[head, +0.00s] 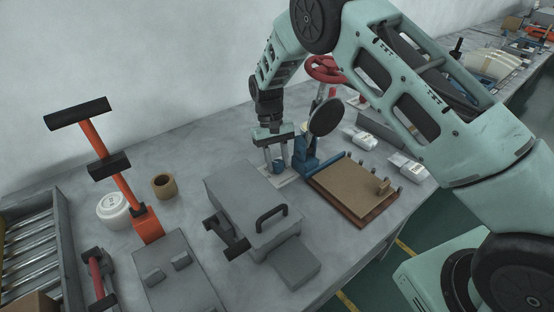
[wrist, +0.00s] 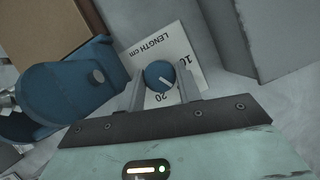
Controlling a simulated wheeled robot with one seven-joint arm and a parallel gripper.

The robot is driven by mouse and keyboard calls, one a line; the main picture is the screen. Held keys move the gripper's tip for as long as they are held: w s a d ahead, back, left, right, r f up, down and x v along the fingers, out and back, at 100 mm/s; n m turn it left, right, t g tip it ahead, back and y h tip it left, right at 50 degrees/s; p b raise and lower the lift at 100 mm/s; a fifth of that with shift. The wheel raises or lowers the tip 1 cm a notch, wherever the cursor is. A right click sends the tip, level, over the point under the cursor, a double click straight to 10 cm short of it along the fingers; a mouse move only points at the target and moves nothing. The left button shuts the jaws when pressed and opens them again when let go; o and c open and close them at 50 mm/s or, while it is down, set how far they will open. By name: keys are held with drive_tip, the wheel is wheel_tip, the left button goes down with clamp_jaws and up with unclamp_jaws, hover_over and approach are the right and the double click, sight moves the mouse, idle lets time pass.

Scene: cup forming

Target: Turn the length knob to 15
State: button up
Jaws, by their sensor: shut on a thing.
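The length knob (wrist: 160,76) is a round blue knob with a white pointer line, set on a white card (wrist: 150,48) marked "LENGTH cm". In the wrist view the numbers 10 and 20 show on the card, partly covered. The pointer slants toward the lower right, between the 10 and the 20. My gripper (wrist: 161,90) is shut on the knob, one finger on each side. In the head view my gripper (head: 277,160) reaches down to the small blue knob (head: 279,168) on the bench, beside the blue press base.
A blue press with a red handwheel (head: 326,69) stands right beside my gripper. A grey box with a black handle (head: 245,195) is close in front. A brown board (head: 352,185) lies to the right. An orange lever (head: 122,185) stands at the left.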

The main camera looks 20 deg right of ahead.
drive_tip(key=shift+w, duration=0.1)
drive_tip(key=o, duration=1)
drive_tip(key=b+v, duration=0.2)
drive_tip(key=v, duration=1.5)
drive_tip(key=shift+r, duration=0.25)
drive_tip(key=shift+a, duration=0.1)
